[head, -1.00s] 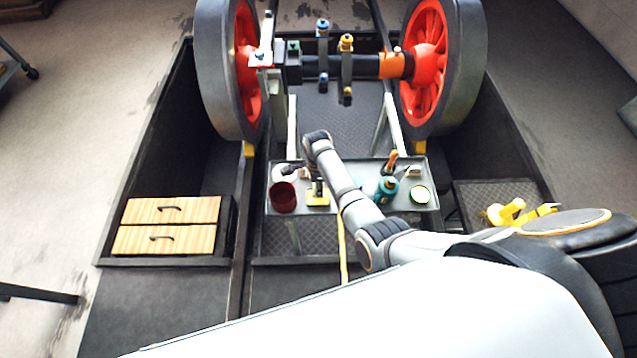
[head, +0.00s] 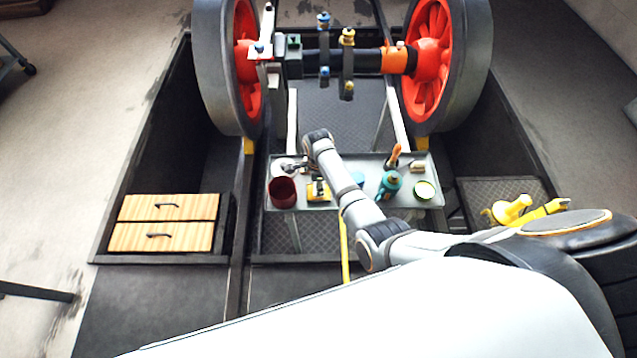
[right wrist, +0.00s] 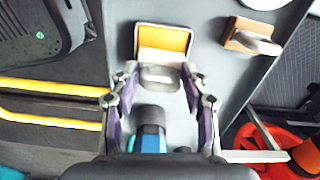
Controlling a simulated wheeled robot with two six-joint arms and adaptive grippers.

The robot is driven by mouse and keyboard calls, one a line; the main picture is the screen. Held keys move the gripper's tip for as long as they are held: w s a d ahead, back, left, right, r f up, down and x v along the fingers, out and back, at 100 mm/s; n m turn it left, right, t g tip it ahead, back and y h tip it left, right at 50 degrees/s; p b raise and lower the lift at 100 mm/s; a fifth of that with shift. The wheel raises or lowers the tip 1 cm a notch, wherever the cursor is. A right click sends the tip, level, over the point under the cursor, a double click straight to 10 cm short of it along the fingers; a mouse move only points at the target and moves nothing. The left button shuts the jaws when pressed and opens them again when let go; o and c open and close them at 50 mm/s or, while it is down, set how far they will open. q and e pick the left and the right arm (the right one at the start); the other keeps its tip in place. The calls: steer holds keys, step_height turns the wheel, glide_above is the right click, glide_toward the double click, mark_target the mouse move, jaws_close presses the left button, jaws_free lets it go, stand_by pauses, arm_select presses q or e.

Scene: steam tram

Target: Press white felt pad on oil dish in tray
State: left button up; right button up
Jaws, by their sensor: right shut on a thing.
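The square yellow oil dish (head: 318,198) stands on the grey tray (head: 330,207), left of my right forearm. It also shows in the right wrist view (right wrist: 168,38), with a pale rim. My right gripper (right wrist: 160,80) is shut on the grey handle of a white felt pad (right wrist: 163,56). The pad is at the dish's near side and overlaps it in the right wrist view; I cannot tell whether they touch. In the head view the right gripper (head: 318,183) is small and partly hidden by my arm. My left gripper is out of view.
A dark red cup (head: 283,192) and a handled wooden block (right wrist: 243,38) are near the dish. A teal bottle (head: 390,184), a round tin (head: 425,191) and a small block (head: 417,168) stand right of my forearm. Red wheels (head: 428,65) rise behind the tray.

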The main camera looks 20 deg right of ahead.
steer(key=shift+f+b, duration=0.35)
steer(key=shift+f, duration=0.2)
stand_by(0.4)
stand_by(1.5)
step_height(320, 180, up, 7)
steer(key=p, duration=0.8)
steer(key=shift+r, duration=0.1)
step_height(320, 180, up, 5)
steer(key=p, duration=0.5)
steer(key=shift+f, duration=0.2)
steer(key=shift+f+b, duration=0.35)
